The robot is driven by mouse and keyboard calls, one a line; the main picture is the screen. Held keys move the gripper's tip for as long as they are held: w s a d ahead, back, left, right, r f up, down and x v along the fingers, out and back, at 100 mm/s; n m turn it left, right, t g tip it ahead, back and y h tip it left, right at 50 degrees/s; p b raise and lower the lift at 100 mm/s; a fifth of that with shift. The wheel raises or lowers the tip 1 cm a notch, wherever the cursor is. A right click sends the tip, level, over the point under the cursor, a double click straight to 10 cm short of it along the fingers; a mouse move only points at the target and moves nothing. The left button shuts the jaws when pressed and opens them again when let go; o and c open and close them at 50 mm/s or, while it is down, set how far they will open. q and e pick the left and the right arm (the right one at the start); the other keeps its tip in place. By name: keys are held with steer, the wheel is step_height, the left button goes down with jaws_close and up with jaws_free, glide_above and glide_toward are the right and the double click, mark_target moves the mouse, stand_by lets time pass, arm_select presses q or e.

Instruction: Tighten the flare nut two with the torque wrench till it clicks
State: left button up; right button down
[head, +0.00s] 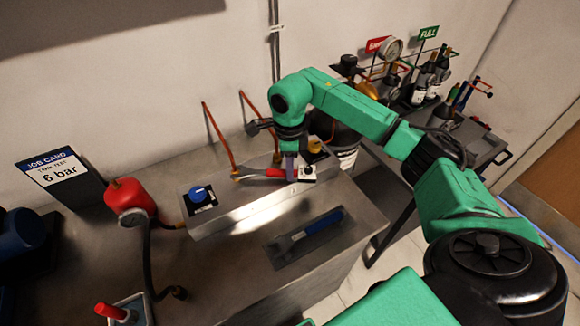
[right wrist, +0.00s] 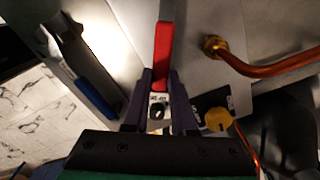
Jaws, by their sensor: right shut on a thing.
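My right gripper (head: 290,172) is shut on the red handle of the torque wrench (head: 272,172). The right copper pipe (head: 255,122) ends in a brass flare nut (right wrist: 213,45), beside the wrench and apart from the fingers. My left gripper is not in view.
A blue knob (head: 198,193) and a yellow knob (right wrist: 218,119) flank the work area. A blue-handled tool (head: 318,224) lies in a recess in front. A red tank (head: 130,197) with a gauge and the job card (head: 52,168) stand left. Bottles (head: 430,80) stand back right.

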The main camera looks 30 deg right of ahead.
steer(key=shift+s+a+m+p, duration=0.4)
steer(key=shift+s+a+m, duration=0.65)
steer(key=shift+s+m, duration=0.3)
steer(key=shift+s+a+m, duration=0.15)
steer(key=shift+a+m, duration=0.1)
steer(key=shift+s+a+m, duration=0.75)
steer(key=shift+a+m, duration=0.1)
steer(key=shift+m, duration=0.05)
stand_by(0.9)
steer(key=shift+s+a+m, duration=0.3)
steer(key=shift+a+m, duration=0.15)
steer(key=shift+a, duration=0.05)
steer(key=shift+s+a+m, duration=0.25)
steer(key=shift+a+m, duration=0.2)
stand_by(0.7)
steer(key=shift+d, duration=0.1)
steer(key=shift+w+d+n+b, duration=0.5)
steer(key=shift+w+d+n, duration=0.05)
steer(key=shift+d+n, duration=0.25)
steer(key=shift+d, duration=0.1)
steer(key=shift+d, duration=0.1)
